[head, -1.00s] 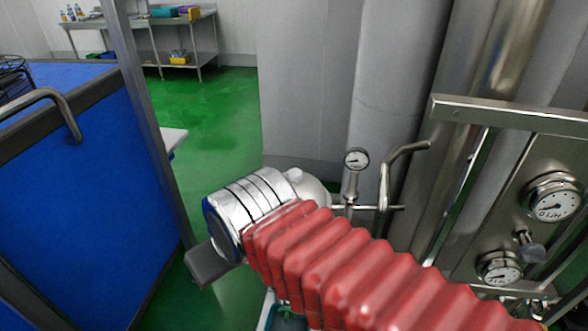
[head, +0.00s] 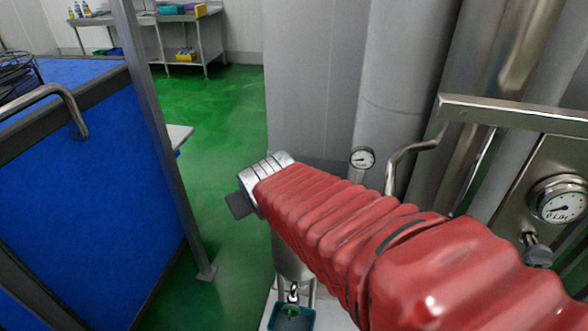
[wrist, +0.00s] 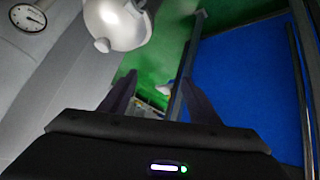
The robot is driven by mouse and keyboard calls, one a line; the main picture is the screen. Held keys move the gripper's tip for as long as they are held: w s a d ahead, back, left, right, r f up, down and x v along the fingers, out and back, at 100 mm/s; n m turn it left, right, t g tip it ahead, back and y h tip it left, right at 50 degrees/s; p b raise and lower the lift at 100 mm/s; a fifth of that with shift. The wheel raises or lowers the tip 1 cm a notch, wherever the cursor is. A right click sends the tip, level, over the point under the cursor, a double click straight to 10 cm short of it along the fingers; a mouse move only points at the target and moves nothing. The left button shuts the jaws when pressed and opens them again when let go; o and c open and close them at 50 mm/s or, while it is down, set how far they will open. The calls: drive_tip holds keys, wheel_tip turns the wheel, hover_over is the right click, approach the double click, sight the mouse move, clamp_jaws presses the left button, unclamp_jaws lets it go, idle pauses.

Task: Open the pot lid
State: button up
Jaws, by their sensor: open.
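The pot lid (wrist: 118,24) is a pale, shiny dome with a small round knob, at the top of the wrist view. In that view it lies beyond my gripper (wrist: 158,92) and up from it, apart from the fingers. My gripper is open, its two dark fingers spread with nothing between them. In the head view my gripper (head: 238,205) shows only as a dark piece at the end of the red-sleeved arm. My arm hides the lid there. A metal vessel body (head: 291,262) with a small tap shows below the arm.
A pressure gauge (head: 362,158) and a bent pipe (head: 405,160) stand close behind my arm. A steel panel with a dial (head: 558,200) is at right. A blue panel (head: 95,200) and grey post (head: 150,130) stand at left. Green floor (head: 215,120) is open between.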

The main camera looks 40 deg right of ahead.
drive_tip(key=w+d+f+t, duration=0.1)
drive_tip(key=d+f+t, duration=0.1)
drive_tip(key=d, duration=0.5)
drive_tip(key=w+d+f+t, duration=0.2)
drive_tip(key=d+f, duration=0.3)
drive_tip(key=d, duration=0.1)
drive_tip(key=w+d+f+t, duration=0.2)
drive_tip(key=d+f, duration=0.2)
drive_tip(key=d, duration=0.3)
drive_tip(key=shift+d+n, duration=0.35)
drive_tip(key=shift+n, duration=0.05)
drive_tip(key=s+d+f+m+t+y, duration=0.1)
drive_tip(key=s+f+t, duration=0.1)
drive_tip(key=s, duration=0.4)
drive_tip(key=shift+d+f+t, duration=0.15)
drive_tip(key=shift+d+t, duration=0.2)
drive_tip(key=shift+t, duration=0.45)
drive_tip(key=w, duration=0.4)
drive_tip(key=w+d, duration=0.1)
drive_tip(key=w, duration=0.8)
drive_tip(key=shift+w+d, duration=0.3)
drive_tip(key=shift+d, duration=0.05)
